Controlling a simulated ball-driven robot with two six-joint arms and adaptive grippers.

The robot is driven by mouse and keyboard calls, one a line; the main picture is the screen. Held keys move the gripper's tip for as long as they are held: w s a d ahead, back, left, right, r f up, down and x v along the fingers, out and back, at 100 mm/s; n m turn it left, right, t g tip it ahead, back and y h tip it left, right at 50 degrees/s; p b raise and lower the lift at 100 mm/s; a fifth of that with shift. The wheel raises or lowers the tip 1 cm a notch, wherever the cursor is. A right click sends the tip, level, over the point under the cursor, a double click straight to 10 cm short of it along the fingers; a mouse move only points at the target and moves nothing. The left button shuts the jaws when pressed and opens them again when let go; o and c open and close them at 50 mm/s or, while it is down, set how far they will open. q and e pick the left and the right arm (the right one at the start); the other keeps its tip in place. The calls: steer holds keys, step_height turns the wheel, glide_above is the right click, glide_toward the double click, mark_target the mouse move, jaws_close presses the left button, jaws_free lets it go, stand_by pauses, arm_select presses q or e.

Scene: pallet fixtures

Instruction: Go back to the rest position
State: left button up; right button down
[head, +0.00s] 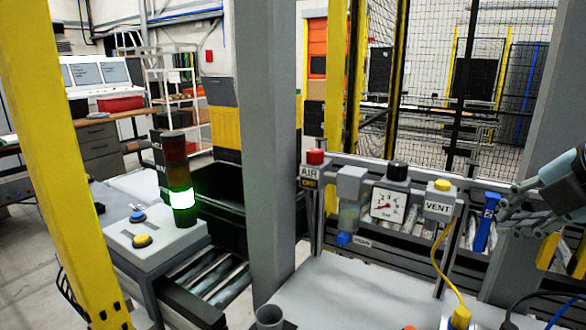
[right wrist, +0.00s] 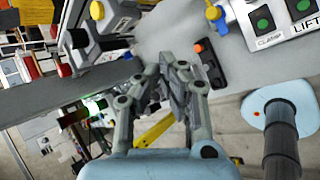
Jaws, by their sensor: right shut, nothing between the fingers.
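My right gripper (head: 506,212) is at the right edge of the head view, to the right of the VENT box (head: 439,204). Its arm comes in from the right. In the right wrist view the gripper (right wrist: 167,72) has its fingers drawn together and holds nothing. The grey work surface (head: 350,290) lies below and to the left of it in the head view. My left gripper is not in the head view.
A gauge (head: 388,204), a red AIR knob (head: 315,157) and a blue valve handle (head: 486,236) stand near my right gripper. A yellow hose (head: 447,268) hangs there. A grey post (head: 263,150) and yellow post (head: 60,160) rise in front. A stack light (head: 180,198) glows green.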

steer(key=s+a+f+m+g+h, duration=0.1)
steer(key=s+a+f+m+g, duration=0.1)
steer(key=s+f+m, duration=0.75)
steer(key=s+a+f+m+g, duration=0.1)
steer(key=s+f+m+g, duration=0.1)
steer(key=s+f+m, duration=0.8)
steer(key=s+d+f+m+g+b, duration=0.15)
steer(key=f+b, duration=0.35)
steer(key=f, duration=0.8)
steer(key=s+f+b, duration=0.3)
steer(key=f+b, duration=0.1)
steer(key=f, duration=0.9)
steer(key=s+d+f+m+g+b, duration=0.15)
steer(key=f+b, duration=0.35)
steer(key=f, duration=0.7)
arm_select(q)
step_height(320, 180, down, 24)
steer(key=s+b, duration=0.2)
steer(key=b, duration=0.8)
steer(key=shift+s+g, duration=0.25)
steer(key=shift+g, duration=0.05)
arm_select(e)
steer(key=s+f, duration=0.9)
steer(key=f, duration=0.4)
steer(key=s+f, duration=0.9)
steer(key=f, duration=0.4)
steer(key=shift+d, duration=0.35)
